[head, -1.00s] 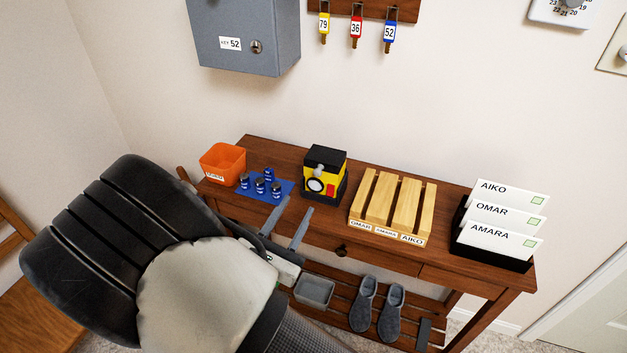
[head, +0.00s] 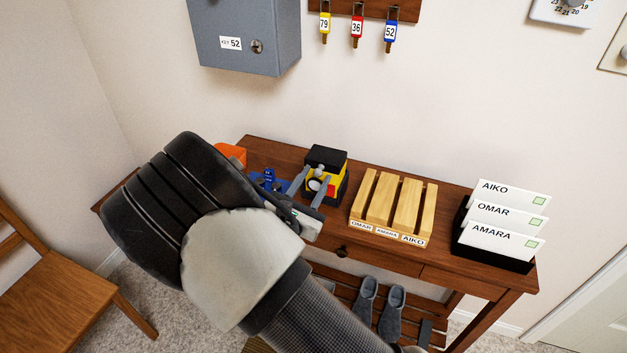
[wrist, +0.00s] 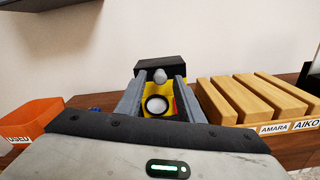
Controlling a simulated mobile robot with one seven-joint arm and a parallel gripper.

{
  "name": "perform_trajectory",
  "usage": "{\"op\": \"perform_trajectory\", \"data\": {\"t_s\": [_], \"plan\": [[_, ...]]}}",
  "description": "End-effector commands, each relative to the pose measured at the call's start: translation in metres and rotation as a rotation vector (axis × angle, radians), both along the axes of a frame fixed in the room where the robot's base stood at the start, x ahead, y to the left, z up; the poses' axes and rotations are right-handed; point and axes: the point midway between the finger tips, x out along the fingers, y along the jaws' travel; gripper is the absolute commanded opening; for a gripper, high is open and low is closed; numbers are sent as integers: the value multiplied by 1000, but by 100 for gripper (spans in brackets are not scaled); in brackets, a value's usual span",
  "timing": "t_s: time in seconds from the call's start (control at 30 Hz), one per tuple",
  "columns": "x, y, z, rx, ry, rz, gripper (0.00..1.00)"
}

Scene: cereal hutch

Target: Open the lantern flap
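The lantern (head: 327,172) is a yellow box with a black top, standing on the wooden table. A round white lens, a grey knob above it and a red patch show on its front. In the wrist view the lantern (wrist: 160,68) stands upright straight ahead, between my fingers. My gripper (head: 309,190) is open, its two grey fingers spread just in front of the lantern's face. In the wrist view the fingers (wrist: 157,98) flank the lens and knob. I cannot tell whether they touch the lantern. No open flap shows.
An orange bin (wrist: 30,119) and blue batteries (head: 268,177) lie left of the lantern. A slatted wooden rack (head: 392,207) stands close to its right. A card holder (head: 492,253) is at the right end. A grey key box (head: 245,35) hangs above.

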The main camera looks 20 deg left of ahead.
Motion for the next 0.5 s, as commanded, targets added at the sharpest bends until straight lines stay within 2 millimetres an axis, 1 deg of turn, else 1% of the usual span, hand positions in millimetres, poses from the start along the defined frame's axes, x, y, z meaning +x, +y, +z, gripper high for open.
{"op": "perform_trajectory", "data": {"t_s": [0.03,0.17,0.2,0.5], "plan": [[0,0,0,0,0,0,25],[0,0,0,0,0,0,3],[0,0,0,0,0,0,0],[0,0,3,2,10,0,0]]}}
